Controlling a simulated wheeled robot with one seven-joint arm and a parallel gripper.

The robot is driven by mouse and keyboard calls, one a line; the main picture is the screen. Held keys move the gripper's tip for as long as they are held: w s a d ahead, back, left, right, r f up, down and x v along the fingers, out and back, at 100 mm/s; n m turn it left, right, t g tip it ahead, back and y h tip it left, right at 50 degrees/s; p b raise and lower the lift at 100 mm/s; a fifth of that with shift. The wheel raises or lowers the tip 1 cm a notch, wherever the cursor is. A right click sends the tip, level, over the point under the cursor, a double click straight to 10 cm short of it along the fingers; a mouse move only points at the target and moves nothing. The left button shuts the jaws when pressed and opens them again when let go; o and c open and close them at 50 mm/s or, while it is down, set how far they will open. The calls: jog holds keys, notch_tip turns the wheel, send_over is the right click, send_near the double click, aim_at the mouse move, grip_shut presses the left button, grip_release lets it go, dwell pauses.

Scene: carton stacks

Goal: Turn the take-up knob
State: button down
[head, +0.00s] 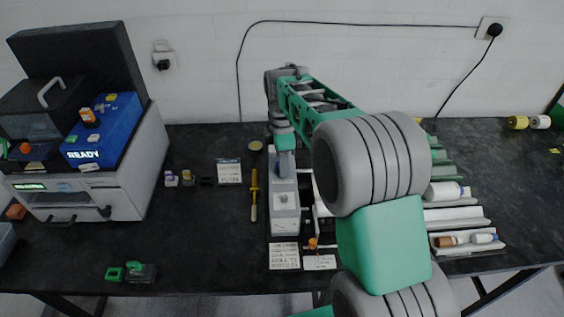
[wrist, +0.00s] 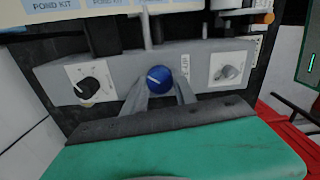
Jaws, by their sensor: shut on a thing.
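The take-up knob (wrist: 159,79) is round and blue with a white pointer line, on the grey front panel (wrist: 112,70) of a device in the wrist view. A vertical label beside it is only partly legible. My gripper (wrist: 162,92) has a finger at each side of the blue knob and is shut on it. In the head view the narrow grey device (head: 284,222) stands on the dark bench, and my arm reaches over its far end.
A black knob (wrist: 87,88) is left of the blue knob and a small grey knob (wrist: 228,73) right of it. A yellow screwdriver-like tool (head: 254,196) lies left of the device. A large white machine (head: 120,190) stands at the left; racks with bottles (head: 447,191) are at the right.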

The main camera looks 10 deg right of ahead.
jog(key=m, duration=0.5)
jog(key=shift+m, duration=2.6)
jog(key=c, duration=1)
grip_release()
notch_tip(320, 180, up, 8)
jog(key=shift+f+b, duration=0.1)
jog(key=shift+b, duration=0.3)
